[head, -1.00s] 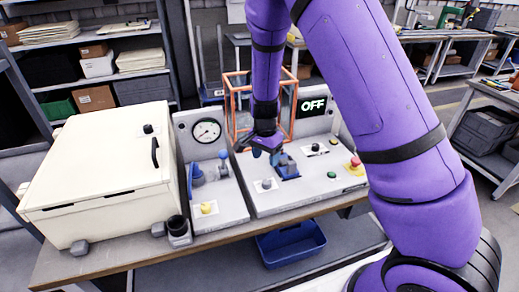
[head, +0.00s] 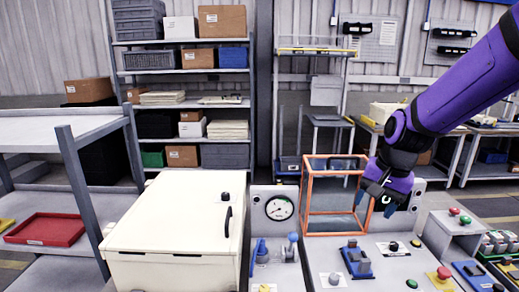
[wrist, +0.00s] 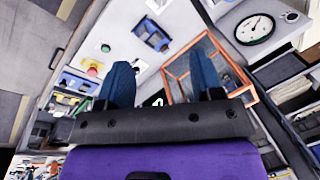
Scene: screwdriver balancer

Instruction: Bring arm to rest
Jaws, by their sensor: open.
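My purple arm reaches in from the right in the head view. My gripper (head: 380,204) hangs above the right-hand control panel (head: 375,272), in front of the right side of the orange-framed cage (head: 303,212). In the wrist view my gripper (wrist: 162,85) shows two blue fingers spread apart with nothing between them. It is open and empty, clear of the panel. The blue fixture (head: 356,258) on the panel is apart from it, and it also shows in the wrist view (wrist: 152,34).
A cream cabinet (head: 175,228) stands left of the gauge panel (head: 279,208). A red button (head: 444,272) and a small grey button box (head: 455,230) are at the right. A shelf with a red tray (head: 45,229) is at far left. Open air lies above the panels.

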